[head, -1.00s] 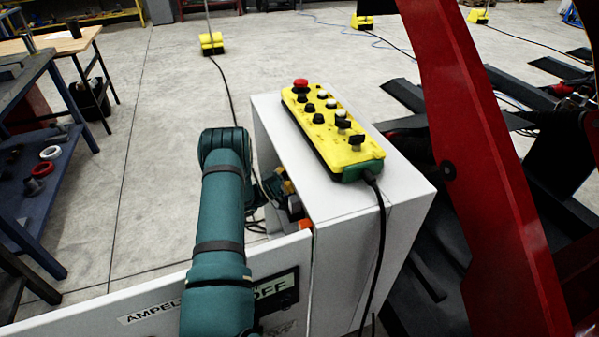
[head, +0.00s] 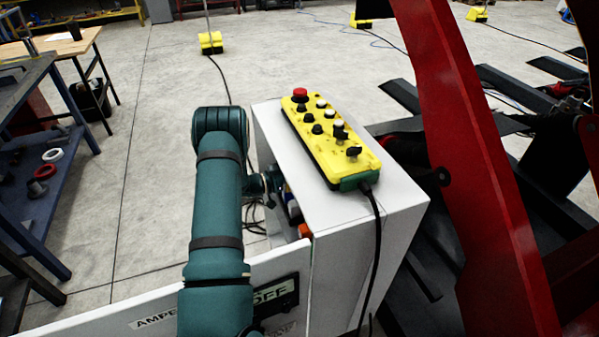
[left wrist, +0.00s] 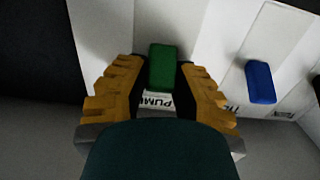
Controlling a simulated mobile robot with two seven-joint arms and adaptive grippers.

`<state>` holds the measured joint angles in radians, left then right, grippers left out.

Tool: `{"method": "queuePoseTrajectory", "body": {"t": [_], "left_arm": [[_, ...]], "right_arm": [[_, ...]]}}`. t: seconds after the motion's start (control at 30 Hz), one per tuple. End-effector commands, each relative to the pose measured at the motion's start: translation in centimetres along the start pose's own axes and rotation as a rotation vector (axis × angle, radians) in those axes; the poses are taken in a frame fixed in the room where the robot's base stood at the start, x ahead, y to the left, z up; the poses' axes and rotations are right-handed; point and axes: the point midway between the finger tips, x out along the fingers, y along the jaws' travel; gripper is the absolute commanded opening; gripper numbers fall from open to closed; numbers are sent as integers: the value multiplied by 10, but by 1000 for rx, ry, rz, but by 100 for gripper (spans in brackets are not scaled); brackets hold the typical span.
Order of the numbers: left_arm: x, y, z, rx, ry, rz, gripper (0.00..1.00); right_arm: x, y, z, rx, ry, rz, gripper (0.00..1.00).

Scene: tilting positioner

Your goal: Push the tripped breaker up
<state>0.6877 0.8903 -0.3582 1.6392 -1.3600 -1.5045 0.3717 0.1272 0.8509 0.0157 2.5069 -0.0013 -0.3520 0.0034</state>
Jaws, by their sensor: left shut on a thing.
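In the left wrist view a green breaker handle (left wrist: 161,62) stands between the orange-yellow fingers of my left gripper (left wrist: 160,78). The jaws are shut on it. A partly covered label reading "PUM" lies just below the handle. A blue handle (left wrist: 260,82) stands to the right, apart from the gripper. In the head view my left arm reaches to the open left side of the white cabinet (head: 395,215). The gripper there is mostly hidden by the arm and cabinet. Which way the green handle is tilted is hard to tell. My right gripper is not in view.
A yellow pendant (head: 335,150) with a red button lies on the cabinet top, its cable hanging over the front. The open cabinet door (head: 100,318) is below my arm. A red machine arm (head: 480,170) rises at the right.

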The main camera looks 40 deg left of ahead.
Motion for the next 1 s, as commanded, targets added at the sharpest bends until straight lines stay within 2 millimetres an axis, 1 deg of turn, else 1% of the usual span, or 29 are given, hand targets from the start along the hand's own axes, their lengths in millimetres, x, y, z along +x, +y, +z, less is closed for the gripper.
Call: {"method": "queuePoseTrajectory", "body": {"t": [0.03,0.3,0.33,0.37,0.4,0.43,0.77,0.87,0.97,1.0], "left_arm": [[2,0,-3,2,-5,2,0],[2,0,-1,2,-8,2,0],[2,0,-1,2,-8,2,31],[2,0,-1,2,-8,2,42],[2,0,-1,2,-8,2,56],[2,0,-1,2,-8,2,57],[-1,0,0,1,-9,0,57],[-10,-1,0,0,-10,-1,57],[-26,-1,0,0,-10,-3,57],[-34,-1,-1,0,-10,-3,57]], "right_arm": [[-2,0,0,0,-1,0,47],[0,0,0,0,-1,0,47],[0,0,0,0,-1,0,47],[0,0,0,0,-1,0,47],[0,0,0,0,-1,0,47],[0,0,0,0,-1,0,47],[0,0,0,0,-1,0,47],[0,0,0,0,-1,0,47],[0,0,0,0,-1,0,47],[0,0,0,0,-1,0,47]]}}
